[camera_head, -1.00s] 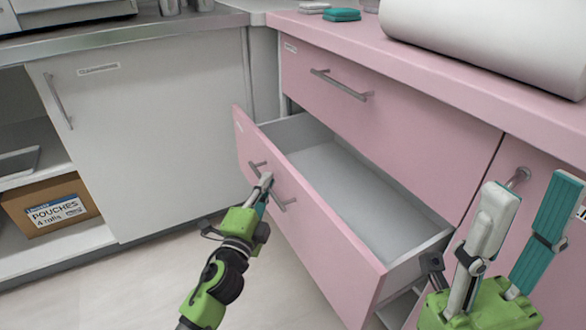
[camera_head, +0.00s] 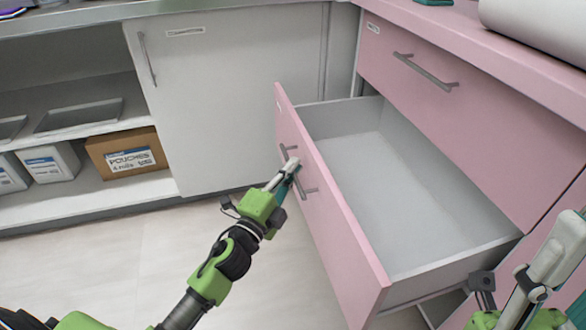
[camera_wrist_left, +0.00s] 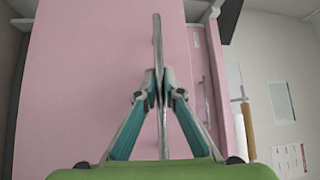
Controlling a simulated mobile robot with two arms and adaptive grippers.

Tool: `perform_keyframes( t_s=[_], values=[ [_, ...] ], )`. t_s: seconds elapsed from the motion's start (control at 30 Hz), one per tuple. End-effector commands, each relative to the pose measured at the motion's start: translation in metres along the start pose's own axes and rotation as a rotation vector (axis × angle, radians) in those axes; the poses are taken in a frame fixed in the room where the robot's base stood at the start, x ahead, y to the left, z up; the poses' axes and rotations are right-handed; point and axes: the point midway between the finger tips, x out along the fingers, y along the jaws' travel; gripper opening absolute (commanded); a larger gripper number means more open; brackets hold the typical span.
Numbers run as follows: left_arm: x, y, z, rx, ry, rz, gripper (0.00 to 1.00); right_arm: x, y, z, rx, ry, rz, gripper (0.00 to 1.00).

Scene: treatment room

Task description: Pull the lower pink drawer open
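The lower pink drawer (camera_head: 333,215) stands well open in the head view, its grey inside (camera_head: 405,195) empty. Its metal bar handle (camera_head: 311,190) is on the pink front. My left gripper (camera_head: 291,168) is at the handle's middle with its fingers closed around the bar. In the left wrist view the teal-padded fingers (camera_wrist_left: 160,80) meet on the handle (camera_wrist_left: 157,40), with the pink front (camera_wrist_left: 95,70) behind. My right gripper (camera_head: 575,275) is at the lower right edge, partly cut off; its finger opening does not show fully.
The upper pink drawer (camera_head: 450,110) is shut above the open one. A white cabinet door (camera_head: 235,100) stands behind, with open shelves holding a pouches box (camera_head: 125,155) to its left. The floor (camera_head: 110,260) left of the drawer is clear.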

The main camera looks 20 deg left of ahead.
Motion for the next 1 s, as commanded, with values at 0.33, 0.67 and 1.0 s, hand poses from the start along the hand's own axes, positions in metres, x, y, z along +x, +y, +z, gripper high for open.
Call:
perform_keyframes(
  t_s=[0.33,0.67,1.0],
  values=[
    [0.000,0.000,0.000,-0.001,-0.001,0.001,0.25,0.000,0.000,0.000,0.000,-0.001,0.000,0.40],
    [-0.028,0.002,0.000,-0.003,-0.003,0.004,0.25,0.000,0.000,0.000,-0.001,0.000,0.000,0.40],
    [-0.089,0.002,0.000,-0.003,-0.003,0.004,0.25,0.000,0.000,0.000,0.000,0.000,0.000,0.40]
  ],
)
